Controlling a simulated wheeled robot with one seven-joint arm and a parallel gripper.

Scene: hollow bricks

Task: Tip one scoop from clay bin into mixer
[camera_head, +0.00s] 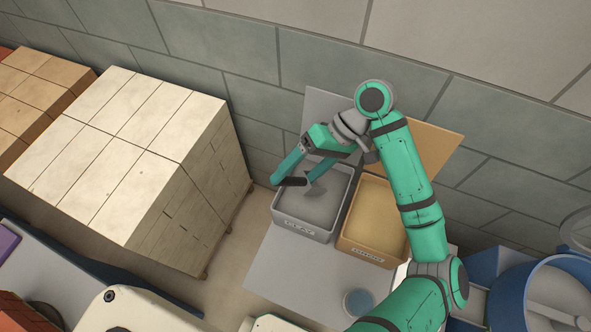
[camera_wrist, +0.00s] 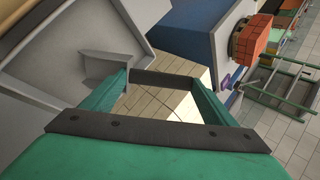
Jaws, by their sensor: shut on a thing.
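The clay bin (camera_head: 308,234) is a grey open box labelled CLAY, with grey clay (camera_head: 310,209) inside. My gripper (camera_head: 296,179) is over its left rear part, shut on the dark handle of a grey scoop (camera_head: 317,190). In the wrist view the handle (camera_wrist: 162,78) spans between my two fingertips, and the scoop's grey pan (camera_wrist: 105,66) shows to the left. I cannot tell whether the pan holds clay or touches the clay below. The mixer (camera_head: 500,299) is a blue round drum at the lower right, partly cut off by the frame.
A tan bin (camera_head: 371,254) of yellowish material stands right beside the clay bin. A tall stack of pale blocks (camera_head: 125,150) stands to the left. A small round blue-rimmed container (camera_head: 358,303) is in front. The wall is close behind the bins.

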